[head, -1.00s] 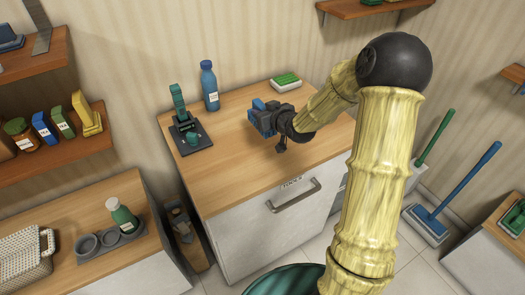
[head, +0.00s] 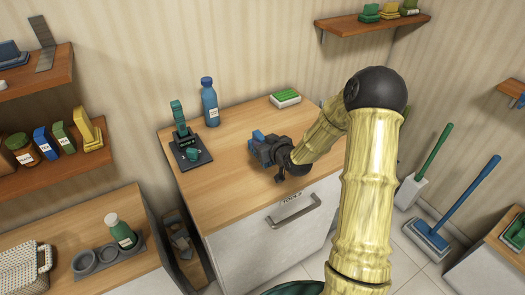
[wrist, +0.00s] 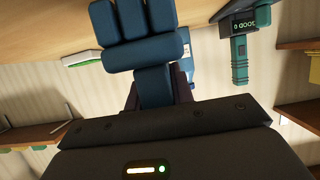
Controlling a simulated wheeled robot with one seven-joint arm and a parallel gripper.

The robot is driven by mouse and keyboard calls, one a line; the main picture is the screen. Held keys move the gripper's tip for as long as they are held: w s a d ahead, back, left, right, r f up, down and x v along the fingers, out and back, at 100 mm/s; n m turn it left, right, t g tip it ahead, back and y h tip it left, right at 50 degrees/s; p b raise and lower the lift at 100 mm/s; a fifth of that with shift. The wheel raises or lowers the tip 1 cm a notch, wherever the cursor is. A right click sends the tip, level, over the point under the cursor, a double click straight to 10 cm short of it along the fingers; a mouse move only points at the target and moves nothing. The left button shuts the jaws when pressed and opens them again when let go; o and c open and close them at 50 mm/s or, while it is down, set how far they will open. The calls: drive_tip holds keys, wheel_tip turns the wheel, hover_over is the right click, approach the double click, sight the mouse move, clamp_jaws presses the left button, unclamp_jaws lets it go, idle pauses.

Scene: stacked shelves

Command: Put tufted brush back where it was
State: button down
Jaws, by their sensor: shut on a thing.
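In the wrist view the brush has a short stem, a crossbar and rounded tuft blocks pointing away from my gripper. The grasped end of the stem is hidden by the gripper body. I cannot tell the exact height of the brush above the counter.
A green device (head: 181,123) stands on a dark tray at the counter's left. A blue bottle (head: 210,104) stands behind it. A green-topped block (head: 286,97) lies at the back right. The counter's middle is clear. Shelves (head: 45,160) hang left; a drawer handle (head: 294,214) sticks out in front.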

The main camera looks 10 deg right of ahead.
drive_tip(key=shift+f, duration=1.8)
drive_tip(key=shift+f, duration=0.1)
drive_tip(key=c, duration=1.2)
unclamp_jaws()
drive_tip(key=shift+r, duration=0.2)
drive_tip(key=b+v, duration=0.1)
drive_tip(key=v, duration=1.1)
drive_tip(key=shift+b, duration=0.3)
